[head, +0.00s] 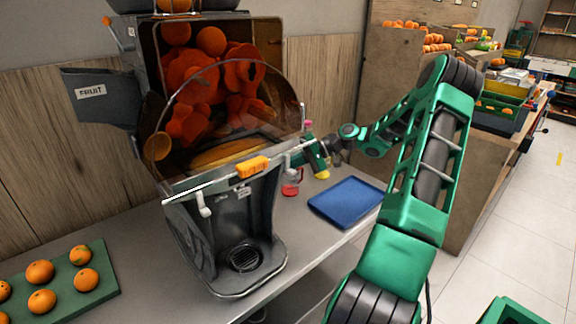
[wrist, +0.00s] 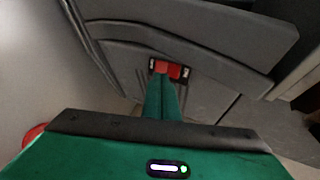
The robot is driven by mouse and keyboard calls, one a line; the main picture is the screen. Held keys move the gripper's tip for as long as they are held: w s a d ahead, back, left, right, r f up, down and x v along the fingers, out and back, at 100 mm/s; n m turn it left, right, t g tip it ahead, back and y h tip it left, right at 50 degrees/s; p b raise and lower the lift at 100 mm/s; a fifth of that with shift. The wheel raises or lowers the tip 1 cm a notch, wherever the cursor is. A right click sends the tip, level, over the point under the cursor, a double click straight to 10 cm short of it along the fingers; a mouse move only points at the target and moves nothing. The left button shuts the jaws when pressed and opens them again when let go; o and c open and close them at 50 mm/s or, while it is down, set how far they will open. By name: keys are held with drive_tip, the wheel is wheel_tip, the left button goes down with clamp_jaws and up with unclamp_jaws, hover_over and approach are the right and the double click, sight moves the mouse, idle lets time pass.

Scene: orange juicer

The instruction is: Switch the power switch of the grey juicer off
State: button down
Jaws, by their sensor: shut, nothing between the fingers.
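The grey juicer (head: 230,205) stands on the counter in the head view, its clear front cover over oranges. Its power switch (wrist: 175,70) is a red rocker in a black frame with small white marks, on the dark side panel in the wrist view. The switch is hidden in the head view. My gripper (wrist: 162,79) is shut and empty. Its green fingertips are right at the switch and overlap its lower left part; I cannot tell whether they touch it. In the head view my gripper (head: 314,158) is at the juicer's right side. The rocker's position is not clear.
A blue tray (head: 345,202) lies on the counter right of the juicer. A small container with red contents (head: 290,186) stands between them. A green board (head: 100,283) with several oranges is at the left. A wooden counter (head: 478,190) stands behind my arm.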

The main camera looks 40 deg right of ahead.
drive_tip(key=shift+x, duration=2.1)
